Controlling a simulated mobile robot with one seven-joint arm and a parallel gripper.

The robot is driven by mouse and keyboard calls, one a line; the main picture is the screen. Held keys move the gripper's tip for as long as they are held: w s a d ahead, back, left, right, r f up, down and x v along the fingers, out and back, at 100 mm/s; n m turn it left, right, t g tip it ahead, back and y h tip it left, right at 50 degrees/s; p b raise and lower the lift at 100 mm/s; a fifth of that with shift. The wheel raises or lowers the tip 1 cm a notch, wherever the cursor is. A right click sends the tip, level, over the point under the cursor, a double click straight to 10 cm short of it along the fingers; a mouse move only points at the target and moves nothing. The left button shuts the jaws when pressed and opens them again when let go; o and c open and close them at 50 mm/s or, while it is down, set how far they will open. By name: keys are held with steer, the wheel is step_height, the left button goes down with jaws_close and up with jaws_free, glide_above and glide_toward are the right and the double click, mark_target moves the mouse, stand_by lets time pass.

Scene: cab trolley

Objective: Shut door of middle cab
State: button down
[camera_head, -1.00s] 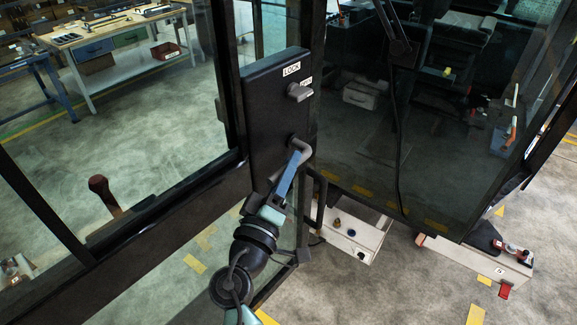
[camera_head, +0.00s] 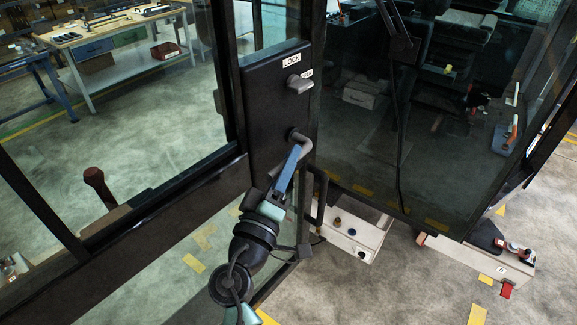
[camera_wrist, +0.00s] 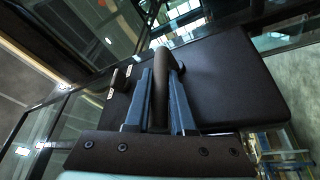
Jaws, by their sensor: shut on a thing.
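The cab door is a black frame with large glass panes and stands at an angle in the head view. It carries a black lock box (camera_head: 268,115) with a LOCK label, a grey knob (camera_head: 300,83) and a bent lever handle (camera_head: 303,141). My gripper (camera_head: 296,155) is shut on the lever handle, its blue fingers pointing up at the box. In the wrist view the two blue fingers (camera_wrist: 160,90) lie either side of the dark handle (camera_wrist: 163,62), with the lock box (camera_wrist: 230,80) behind. The cab interior shows through glass at right; whether the door's edge meets its frame is unclear.
A white box-like step (camera_head: 350,238) sits on the floor below the door, and another white unit (camera_head: 490,262) stands at right. A workbench (camera_head: 115,35) is at the back left. A brown-red knob (camera_head: 93,176) shows through the door glass.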

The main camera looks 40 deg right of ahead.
steer(key=shift+f+n+t+h+b, duration=0.4)
steer(key=shift+f+h+b, duration=0.3)
steer(key=shift+b, duration=3)
steer(key=shift+t+b, duration=0.3)
steer(key=shift+b, duration=0.85)
steer(key=shift+w+r, duration=0.1)
